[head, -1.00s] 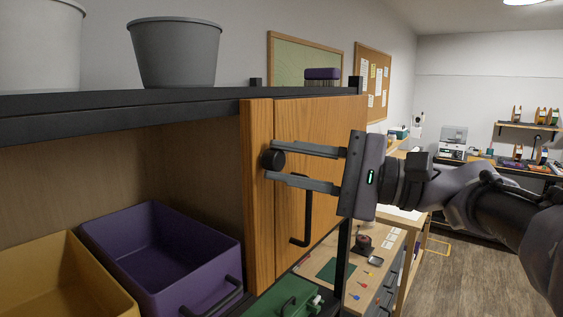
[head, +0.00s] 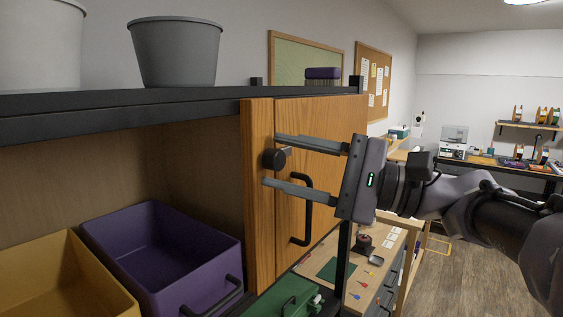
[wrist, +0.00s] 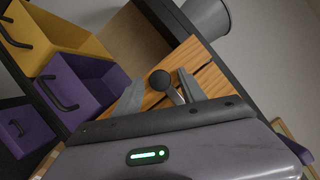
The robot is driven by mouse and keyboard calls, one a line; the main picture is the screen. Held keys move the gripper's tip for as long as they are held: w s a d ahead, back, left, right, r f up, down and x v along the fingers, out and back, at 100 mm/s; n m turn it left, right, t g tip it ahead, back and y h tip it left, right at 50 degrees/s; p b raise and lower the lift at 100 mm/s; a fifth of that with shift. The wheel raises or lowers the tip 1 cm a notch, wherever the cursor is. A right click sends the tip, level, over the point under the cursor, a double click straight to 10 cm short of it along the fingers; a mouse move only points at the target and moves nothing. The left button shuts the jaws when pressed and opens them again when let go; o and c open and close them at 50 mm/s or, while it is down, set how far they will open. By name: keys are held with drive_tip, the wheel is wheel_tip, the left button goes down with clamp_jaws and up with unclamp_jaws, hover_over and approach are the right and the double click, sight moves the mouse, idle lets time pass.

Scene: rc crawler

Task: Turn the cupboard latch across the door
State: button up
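A short grey bar shows right of the knob, appearing to reach over the seam onto the door. In the wrist view the latch knob (wrist: 160,80) and its bar sit between my fingers. My gripper (head: 270,161) is open, one finger above and one below the knob, with visible gaps on both sides. The door looks closed; its black handle (head: 308,210) is partly behind the lower finger.
Left of the post is an open shelf bay with a purple bin (head: 160,255) and a yellow bin (head: 70,275). Grey buckets (head: 177,52) stand on the dark top shelf. A green box (head: 285,297) sits below the door. Free floor lies at right.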

drive_tip(key=b+v, duration=0.3)
drive_tip(key=v, duration=1.4)
drive_tip(key=shift+d, duration=0.2)
drive_tip(key=s+a+f+n+g+h+b, duration=0.1)
drive_tip(key=s+a+f+h, duration=0.25)
drive_tip(key=f, duration=0.45)
drive_tip(key=s+a+f+g+h+b, duration=0.1)
drive_tip(key=s+a+f+g+h, duration=0.15)
drive_tip(key=a+f, duration=0.45)
drive_tip(key=s+a+f+n+g+h+b, duration=0.1)
drive_tip(key=s+a+f+h+b, duration=0.2)
drive_tip(key=f, duration=0.7)
drive_tip(key=s+d+f+n+t+h, duration=0.1)
drive_tip(key=d+f+t+h, duration=0.1)
drive_tip(key=f+h, duration=0.2)
drive_tip(key=s+d+f+n+t+h, duration=0.1)
drive_tip(key=s+d+f+t+h, duration=0.1)
drive_tip(key=f, duration=0.6)
drive_tip(key=shift+s+d+f+n+h+b, duration=0.3)
drive_tip(key=shift+d+f+h+b, duration=0.25)
drive_tip(key=shift+h, duration=0.35)
